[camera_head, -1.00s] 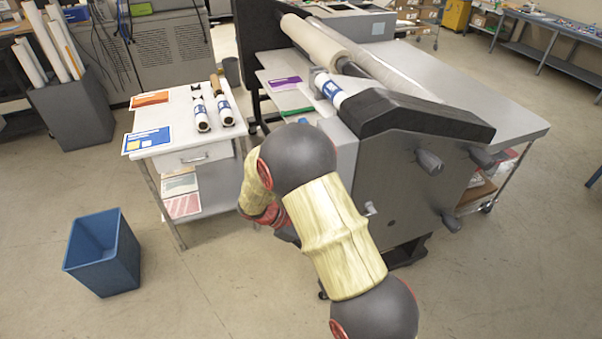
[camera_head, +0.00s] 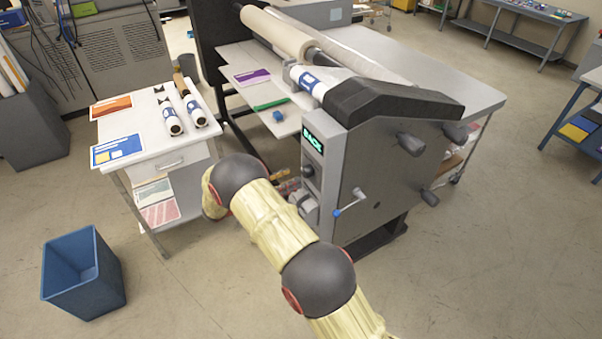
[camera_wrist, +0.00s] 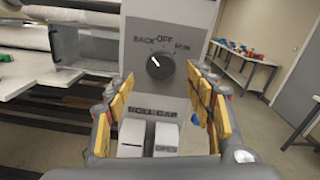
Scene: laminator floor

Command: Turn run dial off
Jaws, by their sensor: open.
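The run dial (camera_wrist: 160,66) is a round black knob on the grey control panel, under the words BACK, OFF and RUN in the wrist view. Its white mark points up and left, toward BACK. In the head view the dial (camera_head: 308,171) sits below a small display (camera_head: 313,141) with green letters reading BACK. My gripper (camera_wrist: 162,84) is open and empty, its yellow-padded fingers on either side of the panel below the dial. It appears apart from the dial. In the head view my arm hides most of the gripper.
Two pale switches (camera_wrist: 148,138) sit below the dial, one marked OPEN. A crank with a blue knob (camera_head: 337,213) sticks out right of the panel. A white side table (camera_head: 150,128) stands to the left, and a blue bin (camera_head: 82,272) is on the floor.

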